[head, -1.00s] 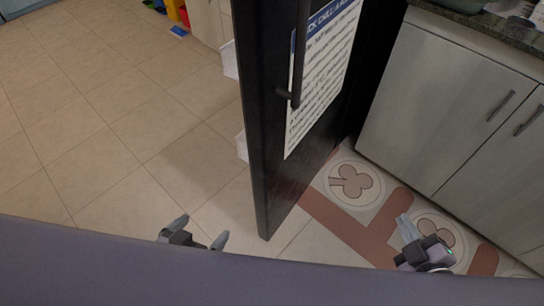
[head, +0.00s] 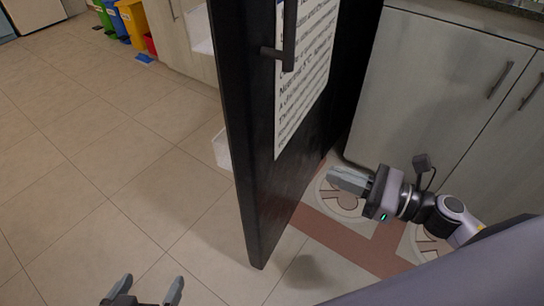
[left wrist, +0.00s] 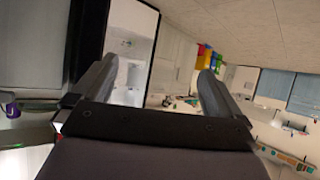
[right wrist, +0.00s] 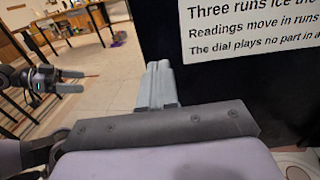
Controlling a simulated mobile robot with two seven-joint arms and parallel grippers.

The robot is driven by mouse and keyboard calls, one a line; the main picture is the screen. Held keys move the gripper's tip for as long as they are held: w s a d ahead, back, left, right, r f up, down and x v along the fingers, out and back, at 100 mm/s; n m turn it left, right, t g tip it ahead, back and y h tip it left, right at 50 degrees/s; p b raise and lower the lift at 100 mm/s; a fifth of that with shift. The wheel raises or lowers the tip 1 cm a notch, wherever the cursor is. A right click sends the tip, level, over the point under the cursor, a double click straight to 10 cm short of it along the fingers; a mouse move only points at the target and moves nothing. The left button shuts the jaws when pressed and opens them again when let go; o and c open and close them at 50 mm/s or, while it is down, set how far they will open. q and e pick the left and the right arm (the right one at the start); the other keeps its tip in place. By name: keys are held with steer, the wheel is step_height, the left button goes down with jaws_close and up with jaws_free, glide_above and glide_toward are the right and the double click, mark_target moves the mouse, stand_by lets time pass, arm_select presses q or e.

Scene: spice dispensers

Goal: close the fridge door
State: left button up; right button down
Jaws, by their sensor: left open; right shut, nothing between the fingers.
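The black fridge door (head: 262,180) stands open, seen nearly edge-on in the middle of the head view. A dark bar handle (head: 289,38) and a white printed notice (head: 308,75) are on its right-hand face. My right gripper (head: 350,180) is shut and empty, to the right of the door and pointing at that face, apart from it in the head view. In the right wrist view the door (right wrist: 165,35) fills the area beyond the fingers. My left gripper (head: 145,292) is open and empty, low at the left of the door; its fingers frame the left wrist view (left wrist: 155,85).
Grey cabinets (head: 440,80) stand to the right, with patterned floor tiles (head: 340,195) before them. White shelves (head: 222,148) show just left of the door edge. Coloured bins (head: 130,22) stand far back left. The tiled floor (head: 110,150) at left is clear.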

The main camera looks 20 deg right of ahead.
mark_target(265, 149)
steer(key=p+x, duration=0.1)
steer(key=x, duration=1.2)
steer(key=shift+w+a, duration=0.1)
